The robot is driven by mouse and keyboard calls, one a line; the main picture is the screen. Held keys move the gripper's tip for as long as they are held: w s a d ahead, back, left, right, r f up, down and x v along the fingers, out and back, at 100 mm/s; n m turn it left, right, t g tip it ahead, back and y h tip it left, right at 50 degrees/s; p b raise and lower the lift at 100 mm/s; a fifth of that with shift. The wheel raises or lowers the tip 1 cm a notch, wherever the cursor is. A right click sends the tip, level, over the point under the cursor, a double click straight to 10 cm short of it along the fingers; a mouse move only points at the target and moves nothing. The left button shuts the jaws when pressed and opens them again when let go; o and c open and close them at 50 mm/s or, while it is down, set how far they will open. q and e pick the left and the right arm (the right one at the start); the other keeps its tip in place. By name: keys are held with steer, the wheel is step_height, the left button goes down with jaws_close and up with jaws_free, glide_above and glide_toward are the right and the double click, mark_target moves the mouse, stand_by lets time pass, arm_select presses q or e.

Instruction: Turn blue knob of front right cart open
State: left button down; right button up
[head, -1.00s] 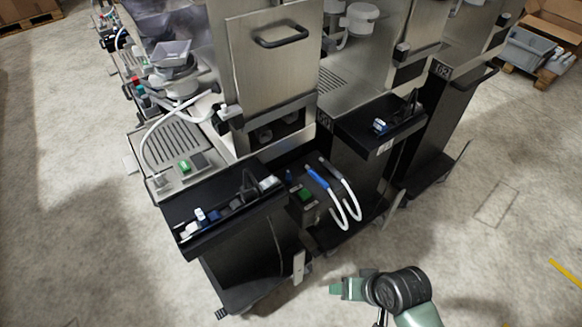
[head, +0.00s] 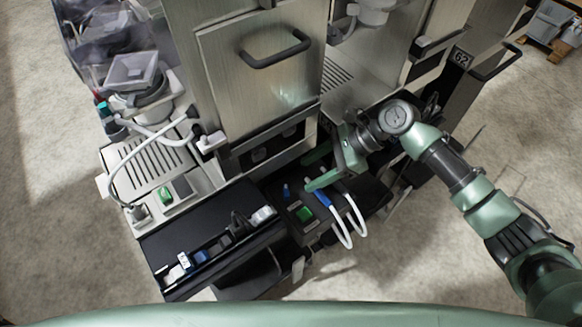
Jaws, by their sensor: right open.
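A small blue knob (head: 286,190) stands up from the black top panel of a cart (head: 290,212), left of a green switch (head: 305,214). My right gripper (head: 307,174) is open above and to the right of the knob. Its two green fingers point left, apart from each other, with nothing seen between them. The fingertips look close to the knob, but I cannot tell the gap in height. A blue hose connector (head: 324,200) lies just below the nearer finger. My left gripper is not in view.
White hoses (head: 350,225) loop from the panel's right side. A black tray (head: 208,252) with small items is at the left. A steel cabinet with a black handle (head: 275,50) rises behind the knob. Open floor lies at the right.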

mark_target(287, 190)
steer(key=s+a+f, duration=0.1)
steer(key=a, duration=0.1)
steer(key=s+a+f, duration=0.1)
steer(key=a+f, duration=0.1)
steer(key=shift+s, duration=0.2)
steer(key=shift+w+a+f, duration=0.2)
steer(key=shift+a+f, duration=0.35)
steer(key=shift+f, duration=0.15)
steer(key=shift+s+a+f, duration=0.1)
jaws_close()
steer(key=shift+n+p, duration=0.3)
steer(key=shift+p, duration=0.3)
steer(key=shift+n+g+p, duration=0.3)
steer(key=shift+n+g, duration=0.1)
steer(key=shift+g, duration=0.1)
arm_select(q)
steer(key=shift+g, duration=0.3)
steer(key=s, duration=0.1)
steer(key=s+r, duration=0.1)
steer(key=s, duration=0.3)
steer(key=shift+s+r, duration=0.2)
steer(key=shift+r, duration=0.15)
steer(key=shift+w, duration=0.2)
